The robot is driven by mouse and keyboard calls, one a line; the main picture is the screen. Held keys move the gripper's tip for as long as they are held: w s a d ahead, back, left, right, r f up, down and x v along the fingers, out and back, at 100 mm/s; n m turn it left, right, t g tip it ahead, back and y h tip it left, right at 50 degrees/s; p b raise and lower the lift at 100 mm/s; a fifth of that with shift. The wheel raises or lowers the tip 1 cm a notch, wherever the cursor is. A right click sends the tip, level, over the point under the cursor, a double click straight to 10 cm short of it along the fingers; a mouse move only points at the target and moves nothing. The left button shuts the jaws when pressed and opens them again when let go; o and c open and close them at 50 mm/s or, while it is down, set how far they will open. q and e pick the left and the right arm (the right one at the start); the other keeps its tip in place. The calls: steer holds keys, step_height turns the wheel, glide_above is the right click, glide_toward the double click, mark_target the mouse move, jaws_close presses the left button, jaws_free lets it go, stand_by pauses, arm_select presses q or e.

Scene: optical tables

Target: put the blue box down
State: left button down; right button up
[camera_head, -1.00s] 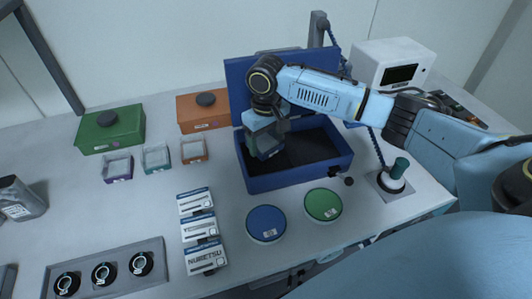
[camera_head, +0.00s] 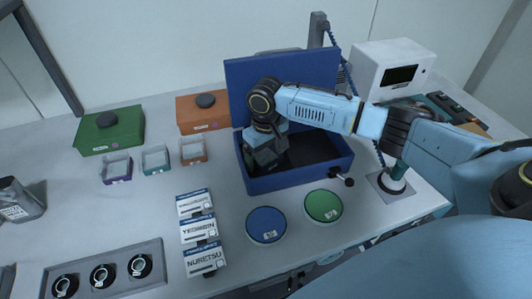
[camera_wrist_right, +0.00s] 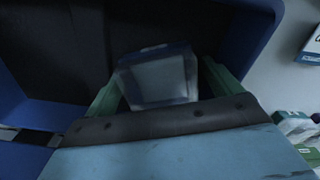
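The blue box (camera_wrist_right: 158,78) is a small pale box with a blue rim, seen between my green fingers in the right wrist view. My right gripper (camera_wrist_right: 160,75) appears shut on it; any small gap at the right finger is hard to tell. In the head view my right gripper (camera_head: 265,158) reaches down into the left part of the open blue case (camera_head: 302,180). The small box is mostly hidden there by the gripper, and whether it touches the case floor cannot be told. My left gripper is not in view.
The case's raised lid (camera_head: 240,92) stands behind my wrist. Blue (camera_head: 266,224) and green (camera_head: 323,206) round dishes lie in front. Labelled cartons (camera_head: 199,230), small trays (camera_head: 155,159), a green box (camera_head: 110,130) and an orange box (camera_head: 203,110) stand to the left.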

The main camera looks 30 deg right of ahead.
step_height(320, 180, up, 12)
steer(key=p, duration=0.1)
steer(key=shift+r, duration=0.2)
stand_by(0.3)
